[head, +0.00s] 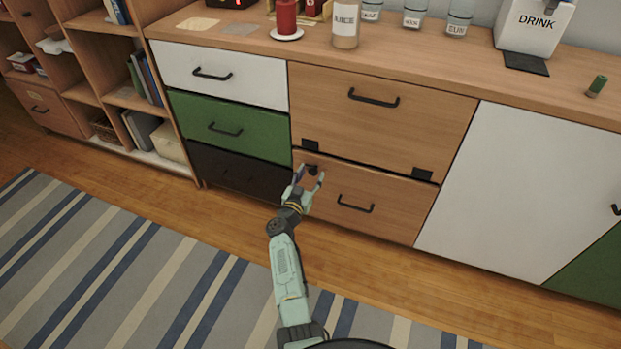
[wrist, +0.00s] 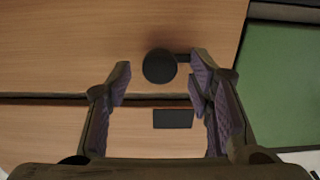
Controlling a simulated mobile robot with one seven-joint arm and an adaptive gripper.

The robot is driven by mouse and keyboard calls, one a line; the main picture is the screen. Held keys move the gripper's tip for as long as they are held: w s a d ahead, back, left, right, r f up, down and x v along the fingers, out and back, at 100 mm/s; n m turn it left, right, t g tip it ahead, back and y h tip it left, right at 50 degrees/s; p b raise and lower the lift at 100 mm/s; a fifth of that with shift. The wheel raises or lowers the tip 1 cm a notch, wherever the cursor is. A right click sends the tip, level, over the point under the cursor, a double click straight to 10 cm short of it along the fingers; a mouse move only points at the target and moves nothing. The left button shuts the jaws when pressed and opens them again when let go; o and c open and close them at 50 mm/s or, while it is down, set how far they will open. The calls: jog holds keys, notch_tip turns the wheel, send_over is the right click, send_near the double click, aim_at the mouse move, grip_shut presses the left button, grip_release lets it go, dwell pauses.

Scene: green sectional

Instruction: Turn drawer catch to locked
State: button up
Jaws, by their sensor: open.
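The drawer catch (head: 313,169) is a small dark knob at the upper left of the lower wooden drawer (head: 385,209). In the wrist view, the catch (wrist: 160,66) is a round black disc with a short dark bar at its right. My gripper (head: 311,174) is open at the catch in the head view. In the wrist view, my gripper's fingers (wrist: 161,72) stand left and right of the disc, with visible gaps on both sides. The fingers partly hide the catch in the head view. Its locked or unlocked state cannot be told.
A larger wooden front (head: 385,120) with black plates (head: 310,146) at its lower edge is above the drawer. A black plate (wrist: 172,118) shows between my fingers. A green drawer (head: 230,127) is left. The drawer's black handle (head: 355,205) lies right of my gripper.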

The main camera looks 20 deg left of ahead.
jog(key=shift+w, duration=0.1)
jog(key=shift+c, duration=0.4)
grip_shut()
jog(key=shift+m, duration=0.3)
jog(key=m, duration=0.3)
jog(key=shift+d+m, duration=0.1)
jog(key=shift+m, duration=0.3)
jog(key=m, duration=0.4)
jog(key=shift+f, duration=0.1)
jog(key=m+b, duration=0.1)
jog(key=m, duration=0.4)
jog(key=shift+d+m+b, duration=0.1)
jog(key=shift+m+b, duration=0.8)
jog(key=shift+m, duration=1.3)
